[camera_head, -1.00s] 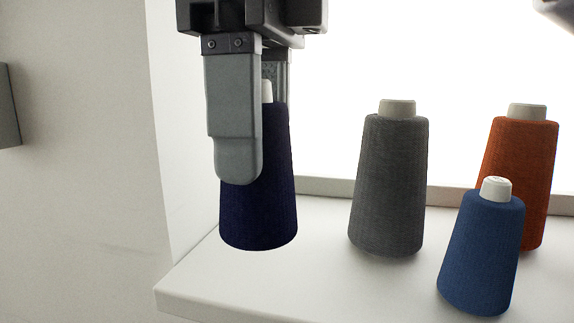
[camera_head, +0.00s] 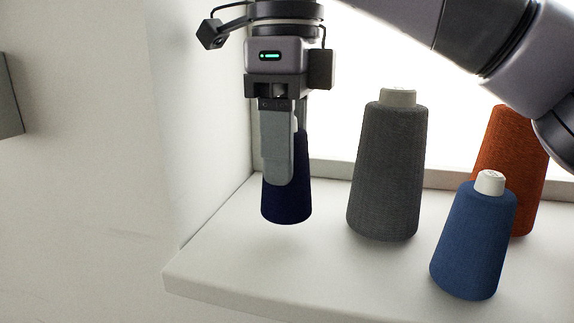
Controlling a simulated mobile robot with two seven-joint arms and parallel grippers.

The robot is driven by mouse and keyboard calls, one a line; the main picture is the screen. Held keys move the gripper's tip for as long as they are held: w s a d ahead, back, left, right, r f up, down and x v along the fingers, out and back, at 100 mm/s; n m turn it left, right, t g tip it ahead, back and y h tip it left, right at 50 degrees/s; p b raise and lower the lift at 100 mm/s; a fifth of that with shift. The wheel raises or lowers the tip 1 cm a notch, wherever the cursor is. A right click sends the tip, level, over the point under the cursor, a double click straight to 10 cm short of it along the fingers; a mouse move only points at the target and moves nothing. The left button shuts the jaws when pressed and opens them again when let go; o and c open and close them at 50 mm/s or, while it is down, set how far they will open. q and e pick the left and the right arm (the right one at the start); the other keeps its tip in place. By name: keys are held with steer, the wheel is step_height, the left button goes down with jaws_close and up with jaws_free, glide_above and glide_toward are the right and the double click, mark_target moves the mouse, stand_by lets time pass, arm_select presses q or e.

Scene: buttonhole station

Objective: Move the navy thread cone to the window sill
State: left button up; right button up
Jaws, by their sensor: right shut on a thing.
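The navy thread cone (camera_head: 288,205) is dark blue with a pale tip, mostly hidden behind the near finger. My right gripper (camera_head: 282,160) is shut on it from above and holds it upright. The cone is over the left part of the white window sill (camera_head: 235,268). I cannot tell for sure whether its base touches the sill; a faint shadow lies below it. My left gripper is not in view.
A grey cone (camera_head: 388,170) stands on the sill to the right of the navy one. A blue cone (camera_head: 473,240) and an orange cone (camera_head: 515,160) stand further right. The left wall (camera_head: 190,130) is close to the gripper. The front left of the sill is clear.

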steer(key=shift+w+d+f, duration=0.1)
steer(key=shift+w+f, duration=0.1)
steer(key=shift+f, duration=1.1)
steer(key=o, duration=1.1)
steer(key=shift+f, duration=0.15)
steer(key=shift+r, duration=3.95)
